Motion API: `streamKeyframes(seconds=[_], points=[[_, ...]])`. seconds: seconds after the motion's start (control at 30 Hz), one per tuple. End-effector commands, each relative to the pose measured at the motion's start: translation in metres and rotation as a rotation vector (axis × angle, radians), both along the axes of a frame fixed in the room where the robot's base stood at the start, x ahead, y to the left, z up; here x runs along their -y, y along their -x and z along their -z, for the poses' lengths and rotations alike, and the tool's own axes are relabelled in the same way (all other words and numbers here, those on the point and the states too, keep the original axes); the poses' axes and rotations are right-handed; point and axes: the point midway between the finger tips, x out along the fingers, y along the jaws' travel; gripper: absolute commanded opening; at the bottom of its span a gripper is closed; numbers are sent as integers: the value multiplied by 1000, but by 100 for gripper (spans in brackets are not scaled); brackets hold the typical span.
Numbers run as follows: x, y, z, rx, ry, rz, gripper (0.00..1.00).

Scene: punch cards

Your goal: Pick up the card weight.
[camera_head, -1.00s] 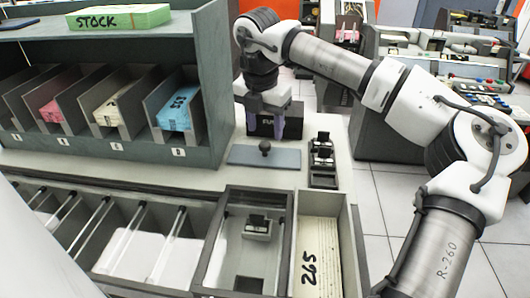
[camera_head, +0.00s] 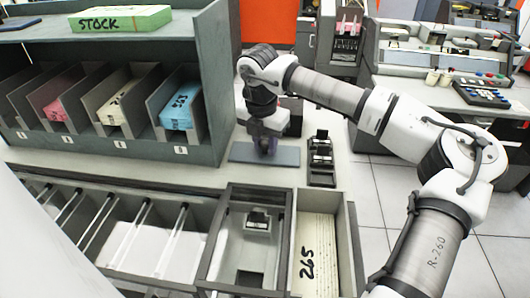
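A flat blue-grey plate (camera_head: 287,156) lies on the counter; it bore a dark round knob in the earlier frame, and I take it as the card weight. My gripper (camera_head: 266,150) points down over the middle of this plate with its purplish fingers at the knob's place. The knob is hidden behind the fingers. I cannot tell whether the fingers touch the knob or how far apart they are. The plate looks flat on the counter.
A black stepped holder (camera_head: 321,160) stands close to the right of the plate. A dark box (camera_head: 293,115) is behind my gripper. A shelf unit (camera_head: 213,150) with card bins rises at left. In front are an open tray (camera_head: 223,240) and a card box marked 265 (camera_head: 348,235).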

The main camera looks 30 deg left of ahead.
Motion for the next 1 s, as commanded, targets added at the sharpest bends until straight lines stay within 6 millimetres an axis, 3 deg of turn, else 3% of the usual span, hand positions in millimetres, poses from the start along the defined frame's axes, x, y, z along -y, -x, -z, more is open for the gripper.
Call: streamKeyframes(seconds=[0.03,0.2,0.77,1.0], points=[[0,0,0,0,0,0,21],[0,0,0,0,0,0,0],[3,-2,-6,4,-2,2,0],[3,-3,-53,6,-3,3,0]])
